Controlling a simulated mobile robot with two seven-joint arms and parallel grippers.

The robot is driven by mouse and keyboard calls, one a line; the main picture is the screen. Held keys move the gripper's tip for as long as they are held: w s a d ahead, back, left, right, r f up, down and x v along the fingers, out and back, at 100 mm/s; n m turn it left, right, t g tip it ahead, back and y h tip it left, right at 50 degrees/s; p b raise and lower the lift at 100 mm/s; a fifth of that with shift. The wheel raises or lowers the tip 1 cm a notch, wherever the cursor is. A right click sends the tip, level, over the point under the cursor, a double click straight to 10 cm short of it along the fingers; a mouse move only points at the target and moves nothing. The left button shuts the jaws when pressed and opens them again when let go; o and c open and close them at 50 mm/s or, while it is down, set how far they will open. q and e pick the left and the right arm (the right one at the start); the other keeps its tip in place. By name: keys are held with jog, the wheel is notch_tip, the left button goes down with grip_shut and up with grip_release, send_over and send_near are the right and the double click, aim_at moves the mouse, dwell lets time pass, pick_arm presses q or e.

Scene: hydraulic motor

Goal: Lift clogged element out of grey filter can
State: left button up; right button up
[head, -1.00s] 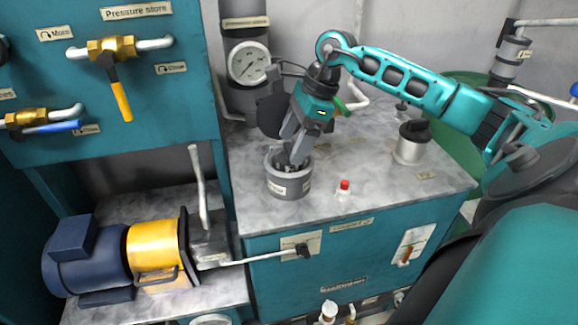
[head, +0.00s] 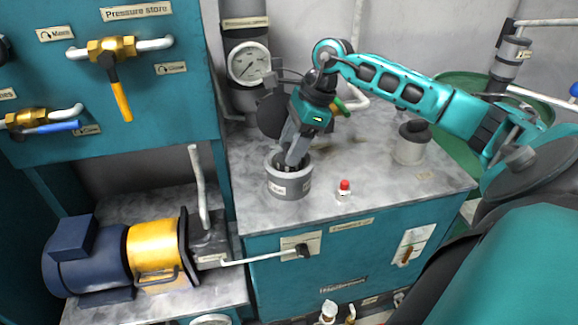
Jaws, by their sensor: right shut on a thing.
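The grey filter can (head: 289,188) stands upright on the marbled bench top, with a small label on its front. My right gripper (head: 289,163) points down into the can's mouth, and its fingertips are inside the rim. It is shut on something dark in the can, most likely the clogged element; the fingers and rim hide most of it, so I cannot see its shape. My left gripper is not in view.
A silver canister with a dark top (head: 410,146) stands to the right on the bench. A small red-capped item (head: 344,188) sits near the front edge. A pressure gauge (head: 249,63) on a grey column is behind. The bench between can and canister is mostly clear.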

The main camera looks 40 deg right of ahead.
jog(key=c, duration=0.4)
jog(key=shift+r, duration=0.15)
